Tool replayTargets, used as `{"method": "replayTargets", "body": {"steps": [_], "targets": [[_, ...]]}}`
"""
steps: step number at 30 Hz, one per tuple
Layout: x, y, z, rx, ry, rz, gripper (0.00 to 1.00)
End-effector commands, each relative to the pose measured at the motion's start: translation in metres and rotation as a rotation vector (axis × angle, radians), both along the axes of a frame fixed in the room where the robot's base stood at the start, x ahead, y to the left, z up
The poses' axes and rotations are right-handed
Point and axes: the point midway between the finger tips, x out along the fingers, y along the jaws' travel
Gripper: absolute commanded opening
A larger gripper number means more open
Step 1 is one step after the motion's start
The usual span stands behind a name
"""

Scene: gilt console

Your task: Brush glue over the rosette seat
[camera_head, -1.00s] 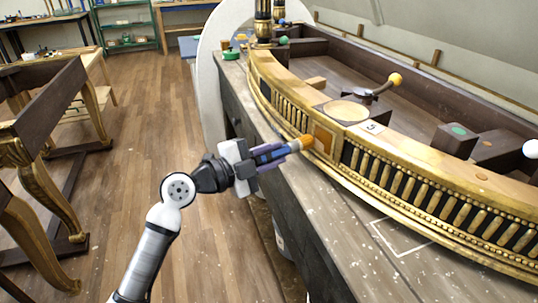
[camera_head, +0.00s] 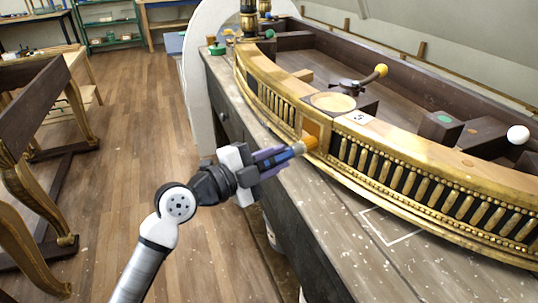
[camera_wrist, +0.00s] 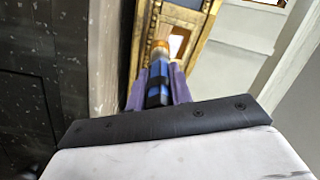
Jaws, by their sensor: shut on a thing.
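My gripper (camera_head: 268,160) is shut on a brush with a blue handle (camera_head: 270,163), a pale ferrule and orange bristles (camera_head: 309,143). The rosette seat (camera_head: 316,128) is an orange square panel in the gilt curved front of the console (camera_head: 400,151). The bristles are at the seat's lower part and overlap it in the head view; whether they touch cannot be told. In the wrist view the brush (camera_wrist: 159,70) points away from my gripper, its bristles beside a pale bright patch on the seat (camera_wrist: 177,44). The bristles hide part of the seat.
The console stands on a grey workbench (camera_head: 330,225) with a white outlined rectangle (camera_head: 392,226). A pale round disc (camera_head: 333,102), a numbered card (camera_head: 360,117) and a yellow-knobbed handle (camera_head: 380,71) are on the console top. Wooden furniture frames (camera_head: 45,100) stand left; floor between is open.

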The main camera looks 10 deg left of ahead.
Motion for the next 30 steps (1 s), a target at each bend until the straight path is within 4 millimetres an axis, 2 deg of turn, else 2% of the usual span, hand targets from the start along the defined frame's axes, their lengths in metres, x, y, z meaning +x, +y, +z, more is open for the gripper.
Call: {"method": "replayTargets", "body": {"steps": [11, 30], "targets": [[-0.003, 0.002, -0.001, 0.0, 0.0, 0.001, 0.0], [-0.044, 0.04, -0.001, 0.0, 0.0, 0.001, 0.0]]}}
